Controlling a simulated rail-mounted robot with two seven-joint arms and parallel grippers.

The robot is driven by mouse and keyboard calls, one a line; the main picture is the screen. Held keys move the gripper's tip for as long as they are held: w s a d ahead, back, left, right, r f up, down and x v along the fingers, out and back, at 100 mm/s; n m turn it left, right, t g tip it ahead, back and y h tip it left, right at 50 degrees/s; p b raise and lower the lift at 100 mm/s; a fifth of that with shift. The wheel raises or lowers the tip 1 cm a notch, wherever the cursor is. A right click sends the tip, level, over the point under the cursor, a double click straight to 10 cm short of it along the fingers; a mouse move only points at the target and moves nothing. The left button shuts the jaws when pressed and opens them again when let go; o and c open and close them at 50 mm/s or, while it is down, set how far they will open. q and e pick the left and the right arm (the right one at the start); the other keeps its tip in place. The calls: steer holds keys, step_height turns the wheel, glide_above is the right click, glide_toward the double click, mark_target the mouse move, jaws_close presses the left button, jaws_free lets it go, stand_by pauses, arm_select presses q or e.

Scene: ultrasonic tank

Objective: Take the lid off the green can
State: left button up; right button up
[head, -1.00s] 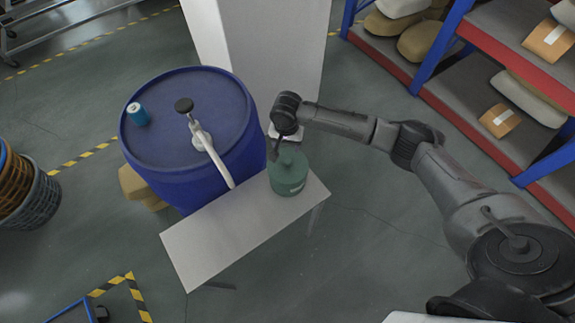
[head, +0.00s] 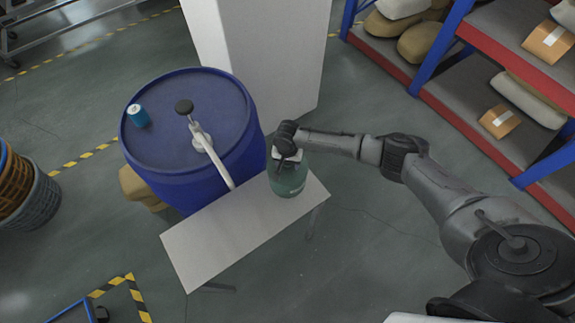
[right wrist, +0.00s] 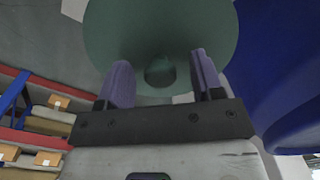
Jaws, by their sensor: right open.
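The green can (head: 289,185) stands upright on the right end of a small white table. In the head view my right gripper hangs over it and hides much of its top. In the right wrist view the can (right wrist: 112,30) fills the upper middle, with the round knob of its lid (right wrist: 159,73) facing the camera. My right gripper (right wrist: 161,70) is open, its two purple fingers on either side of the knob with a gap on each side. I cannot tell whether the fingertips have reached the knob's depth. My left gripper is not in view.
A blue barrel (head: 235,135) with a white pump (head: 207,148) and a small teal can (head: 138,116) on top stands left of the table. A white pillar (head: 275,60) rises behind. The left part of the white table (head: 205,243) is bare. Shelves (head: 485,115) stand at right.

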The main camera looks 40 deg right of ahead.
steer(key=shift+f, duration=0.25)
steer(key=c, duration=1)
steer(key=shift+r, duration=0.1)
